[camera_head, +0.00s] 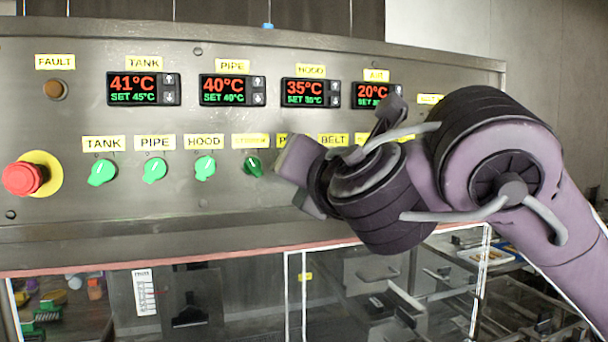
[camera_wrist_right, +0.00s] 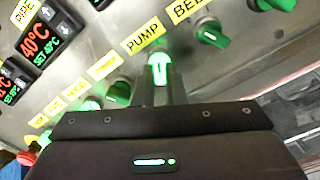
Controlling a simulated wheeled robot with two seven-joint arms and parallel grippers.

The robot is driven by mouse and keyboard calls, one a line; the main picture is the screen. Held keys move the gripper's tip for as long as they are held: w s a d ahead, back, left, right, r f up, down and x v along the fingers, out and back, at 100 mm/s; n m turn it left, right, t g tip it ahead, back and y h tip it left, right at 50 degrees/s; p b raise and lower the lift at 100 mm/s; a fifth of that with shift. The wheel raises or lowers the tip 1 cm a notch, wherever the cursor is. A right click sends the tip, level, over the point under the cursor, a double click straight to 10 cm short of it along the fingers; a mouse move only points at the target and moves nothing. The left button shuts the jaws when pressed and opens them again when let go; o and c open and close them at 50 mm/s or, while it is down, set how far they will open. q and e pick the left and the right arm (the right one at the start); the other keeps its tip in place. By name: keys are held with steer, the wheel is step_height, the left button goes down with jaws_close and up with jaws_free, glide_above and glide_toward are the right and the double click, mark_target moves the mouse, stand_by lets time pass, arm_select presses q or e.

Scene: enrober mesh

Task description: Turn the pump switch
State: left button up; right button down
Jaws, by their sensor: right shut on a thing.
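The pump switch (camera_wrist_right: 160,66) is a bright green knob below the yellow PUMP label (camera_wrist_right: 143,38) in the right wrist view. My right gripper (camera_wrist_right: 163,80) is shut on this knob, its fingers partly hiding the knob's sides. In the head view my right gripper (camera_head: 288,178) reaches in from the right against the panel, and the gripper and wrist hide the pump switch there. The PUMP label is mostly covered in that view. My left gripper is in neither view.
The steel control panel (camera_head: 225,185) carries more green knobs, including the tank knob (camera_head: 102,172), the pipe knob (camera_head: 154,170) and the hood knob (camera_head: 204,167). A neighbouring knob (camera_head: 253,166) sits close left of my gripper. A red emergency button (camera_head: 22,178) is far left.

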steer(key=shift+r, duration=0.1)
stand_by(0.3)
steer(key=c, duration=1.5)
jaws_free()
steer(key=shift+b+v, duration=1.3)
steer(key=shift+v, duration=2.6)
